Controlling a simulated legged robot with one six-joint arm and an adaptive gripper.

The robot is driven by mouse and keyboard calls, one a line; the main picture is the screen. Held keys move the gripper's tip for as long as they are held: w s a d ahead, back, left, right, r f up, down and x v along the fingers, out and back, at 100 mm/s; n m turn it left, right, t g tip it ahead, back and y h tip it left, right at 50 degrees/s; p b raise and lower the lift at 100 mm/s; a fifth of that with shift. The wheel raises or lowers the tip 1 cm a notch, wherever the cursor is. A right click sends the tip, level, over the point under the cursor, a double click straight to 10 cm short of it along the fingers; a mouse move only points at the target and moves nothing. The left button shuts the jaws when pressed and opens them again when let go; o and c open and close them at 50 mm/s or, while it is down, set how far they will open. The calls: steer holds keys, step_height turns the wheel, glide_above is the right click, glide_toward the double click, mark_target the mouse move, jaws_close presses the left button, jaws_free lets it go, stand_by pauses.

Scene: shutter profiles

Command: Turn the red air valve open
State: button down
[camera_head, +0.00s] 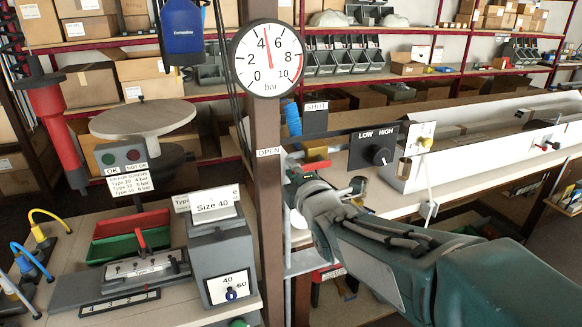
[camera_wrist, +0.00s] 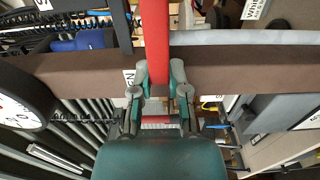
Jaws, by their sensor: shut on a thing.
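The red air valve handle (camera_head: 316,165) shows as a short red piece beside the brown post in the head view. In the wrist view the red handle (camera_wrist: 155,35) runs from the top edge down between my fingers. My gripper (camera_wrist: 158,75) is shut on it, one finger on each side. In the head view my gripper (camera_head: 308,180) is partly hidden by my own arm. An OPEN label (camera_head: 268,152) is on the post and a SHUT label (camera_head: 315,106) is above the handle. The valve body is mostly hidden.
A round pressure gauge (camera_head: 268,60) on the brown post (camera_head: 266,200) has its needle between 4 and 6 bar. A LOW/HIGH knob box (camera_head: 375,147) is to the right. A bench with a Size 40 block (camera_head: 213,206) and a red tray (camera_head: 118,222) is at left.

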steer(key=shift+f, duration=0.2)
steer(key=c, duration=0.7)
jaws_free()
steer(key=shift+o, duration=0.5)
steer(key=shift+a, duration=0.15)
steer(key=shift+r, duration=0.1)
steer(key=v, duration=1.2)
